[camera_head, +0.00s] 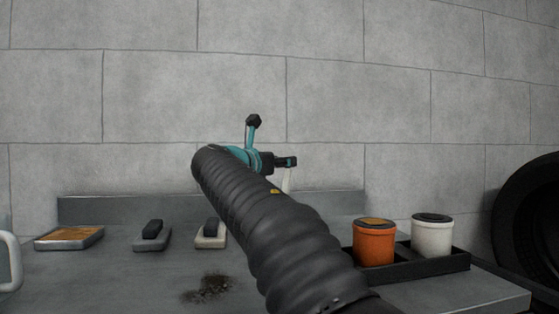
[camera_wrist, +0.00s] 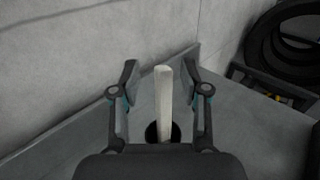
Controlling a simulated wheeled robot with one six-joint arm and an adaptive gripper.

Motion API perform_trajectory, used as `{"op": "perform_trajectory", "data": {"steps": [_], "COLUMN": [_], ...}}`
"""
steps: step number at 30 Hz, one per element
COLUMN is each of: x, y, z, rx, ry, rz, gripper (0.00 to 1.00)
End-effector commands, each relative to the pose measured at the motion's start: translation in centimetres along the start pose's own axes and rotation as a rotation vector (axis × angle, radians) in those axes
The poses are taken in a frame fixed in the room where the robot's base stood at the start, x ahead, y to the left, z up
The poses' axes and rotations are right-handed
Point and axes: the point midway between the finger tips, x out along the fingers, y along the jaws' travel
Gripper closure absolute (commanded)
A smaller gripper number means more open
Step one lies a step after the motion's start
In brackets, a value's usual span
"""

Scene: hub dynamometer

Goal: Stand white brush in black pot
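In the wrist view, the white brush (camera_wrist: 163,100) shows as a long pale handle between my two fingers. Its lower end reaches a dark round opening, which looks like the black pot (camera_wrist: 152,136). How deep it sits and whether it touches the bottom are hidden. My gripper (camera_wrist: 160,72) is open around the handle, with a gap on each side. In the head view, my gripper (camera_head: 287,162) is partly hidden behind my arm, and a bit of the white handle (camera_head: 288,180) shows below it. The black pot is hidden there by my arm.
A black tray (camera_head: 430,265) at right holds an orange pot (camera_head: 374,245) and a white pot (camera_head: 432,237). At left are a shallow orange-topped tray (camera_head: 68,239) and two blocks with dark tops (camera_head: 152,236). A dark smudge (camera_head: 208,288) marks the bench. A wall stands behind.

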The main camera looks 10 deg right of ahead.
Motion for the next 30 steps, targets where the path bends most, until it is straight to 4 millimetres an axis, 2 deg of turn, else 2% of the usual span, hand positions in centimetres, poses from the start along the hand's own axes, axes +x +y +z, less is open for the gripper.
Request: {"op": "perform_trajectory", "data": {"steps": [7,11,24,30], "x": [-0.1,-1.1,-9.2,-11.5], "y": [0.0,0.0,0.1,0.1], "z": [0.0,0.1,0.1,0.1], "rx": [0.000,0.001,0.000,0.001], "ry": [0.000,0.000,-0.001,0.000], "rz": [0.000,0.002,0.004,0.001], "gripper": [0.55,0.55,0.55,0.55]}}
